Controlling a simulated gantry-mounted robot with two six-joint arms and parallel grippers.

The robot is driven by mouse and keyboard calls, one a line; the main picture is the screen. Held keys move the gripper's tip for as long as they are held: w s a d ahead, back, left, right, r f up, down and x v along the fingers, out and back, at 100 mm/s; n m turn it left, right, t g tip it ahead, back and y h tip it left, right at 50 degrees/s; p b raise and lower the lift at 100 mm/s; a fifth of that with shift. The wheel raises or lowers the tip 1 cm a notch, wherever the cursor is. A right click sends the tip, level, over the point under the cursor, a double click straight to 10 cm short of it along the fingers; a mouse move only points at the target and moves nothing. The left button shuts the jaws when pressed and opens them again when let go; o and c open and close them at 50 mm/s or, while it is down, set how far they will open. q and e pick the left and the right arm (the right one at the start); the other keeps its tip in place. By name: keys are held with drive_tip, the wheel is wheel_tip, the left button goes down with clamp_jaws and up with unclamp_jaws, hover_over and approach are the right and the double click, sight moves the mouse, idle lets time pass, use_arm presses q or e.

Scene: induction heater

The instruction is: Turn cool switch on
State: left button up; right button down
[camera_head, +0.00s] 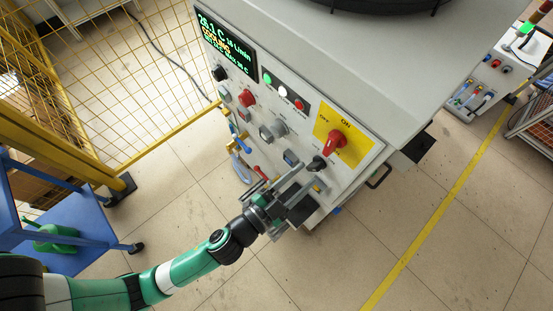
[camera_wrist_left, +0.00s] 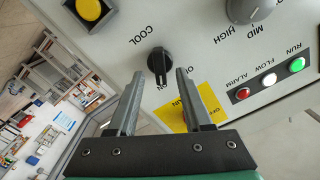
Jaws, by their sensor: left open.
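The cool switch (camera_wrist_left: 160,62) is a small black rotary knob on the pale panel of the induction heater, with COOL printed beside it in the left wrist view. It also shows in the head view (camera_head: 317,163), low on the panel near the red main switch. My left gripper (camera_head: 310,175) is open in front of it. In the left wrist view the two fingertips (camera_wrist_left: 160,76) stand on either side of the knob's lower end, with gaps visible. Contact with the panel cannot be told. My right gripper is not in view.
A red main switch (camera_head: 336,142) on a yellow plate sits just above the cool switch. A yellow button (camera_wrist_left: 88,10) and a grey selector knob (camera_wrist_left: 248,8) are close by. A display (camera_head: 225,42) shows COOLING. A blue cart (camera_head: 75,218) stands at the left.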

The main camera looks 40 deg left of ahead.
use_arm(q)
drive_tip(key=s+b, duration=0.2)
drive_tip(key=s, duration=0.7)
drive_tip(key=shift+s+a+b, duration=0.3)
drive_tip(key=shift+b, duration=0.1)
